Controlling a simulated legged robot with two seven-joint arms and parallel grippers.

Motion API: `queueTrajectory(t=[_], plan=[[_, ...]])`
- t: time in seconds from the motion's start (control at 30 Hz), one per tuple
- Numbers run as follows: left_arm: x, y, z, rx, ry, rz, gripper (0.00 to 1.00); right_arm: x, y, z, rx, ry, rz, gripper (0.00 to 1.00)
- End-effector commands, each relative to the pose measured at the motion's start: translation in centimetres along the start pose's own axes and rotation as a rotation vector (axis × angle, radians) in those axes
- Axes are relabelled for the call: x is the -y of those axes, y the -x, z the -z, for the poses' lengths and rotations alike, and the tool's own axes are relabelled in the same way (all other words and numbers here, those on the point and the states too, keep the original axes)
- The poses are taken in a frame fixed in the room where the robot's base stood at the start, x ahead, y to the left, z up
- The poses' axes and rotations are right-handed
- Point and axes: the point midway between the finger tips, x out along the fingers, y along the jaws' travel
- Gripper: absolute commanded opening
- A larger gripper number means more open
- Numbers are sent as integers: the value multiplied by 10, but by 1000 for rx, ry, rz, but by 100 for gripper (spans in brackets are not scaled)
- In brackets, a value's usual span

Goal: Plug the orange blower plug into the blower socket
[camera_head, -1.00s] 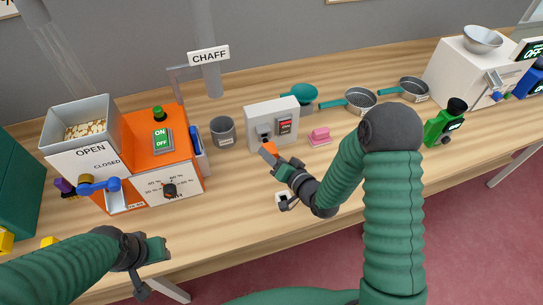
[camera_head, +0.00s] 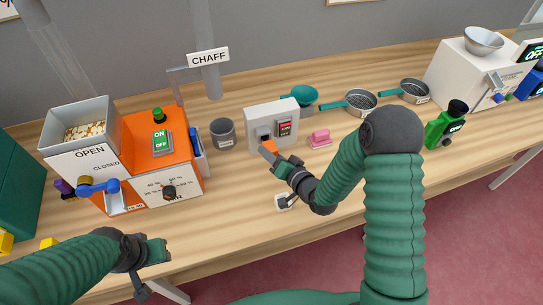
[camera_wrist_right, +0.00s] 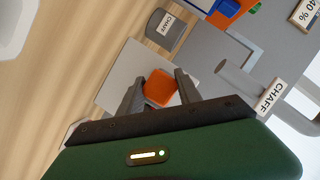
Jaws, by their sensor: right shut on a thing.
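The orange blower plug (camera_head: 268,147) is between the fingers of my right gripper (camera_head: 277,158), right in front of the socket box. In the right wrist view the plug (camera_wrist_right: 160,88) shows between the two fingertips of the gripper (camera_wrist_right: 158,92), against the pale face of the box. The light grey socket box (camera_head: 262,117) stands on the table, with a dark socket (camera_head: 264,134) on its left and a red-and-dark switch (camera_head: 285,128) on its right. Whether the plug is inside the socket cannot be told. My left gripper (camera_head: 150,262) hangs at the front left, empty, its fingers apart.
An orange and white machine (camera_head: 160,150) stands left of the box, with a grey cup (camera_head: 223,133) between them. A pink block (camera_head: 319,138) and sieves (camera_head: 361,102) lie to the right. The table front is mostly clear.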

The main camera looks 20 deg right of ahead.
Motion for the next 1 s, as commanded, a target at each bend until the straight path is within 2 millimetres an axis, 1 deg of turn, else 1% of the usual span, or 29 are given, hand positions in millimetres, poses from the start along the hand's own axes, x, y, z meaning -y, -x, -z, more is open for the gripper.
queueTrajectory(t=[0.9, 0.93, 1.0], plan=[[0, -3, -1, 0, 0, 0, 36, 0, -26, 10, 0, 0, 1, 0], [0, -3, -1, 0, 0, 0, 36, 1, -26, 10, 0, 0, 1, 45], [0, -3, -1, 0, 0, 0, 36, 0, -26, 10, 0, 0, 1, 54]])
